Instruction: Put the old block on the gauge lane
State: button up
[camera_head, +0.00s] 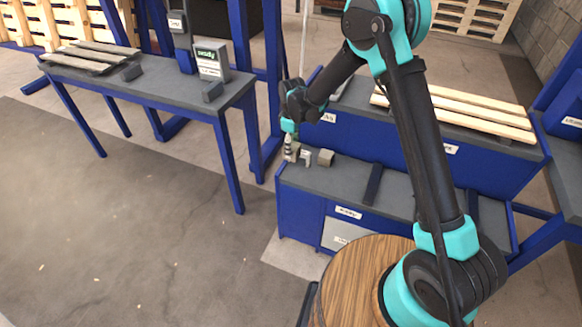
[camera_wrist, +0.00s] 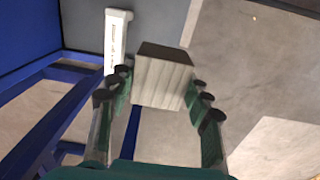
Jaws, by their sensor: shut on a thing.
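My gripper (camera_wrist: 160,95) is shut on a pale grey-beige block (camera_wrist: 163,77) with a ridged face, held between its two fingers. In the head view my gripper (camera_head: 289,142) points down at the left end of the low blue bench (camera_head: 340,185) with a grey top. The block in it is small and partly hidden there, so I cannot tell whether it touches the bench top. A second grey-brown block (camera_head: 326,158) stands on the bench to the right. I cannot read which lane is the gauge lane.
A small white piece (camera_head: 306,156) stands between the blocks. Dark bars (camera_head: 373,184) cross the bench top. A higher blue bench (camera_head: 400,135) with wooden slats (camera_head: 460,107) stands behind. A blue table (camera_head: 150,78) with a display box (camera_head: 210,60) is at left.

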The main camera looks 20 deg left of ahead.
notch_tip(320, 180, down, 11)
jog(key=shift+r, duration=0.15)
dwell(0.4)
jog(key=o, duration=0.9)
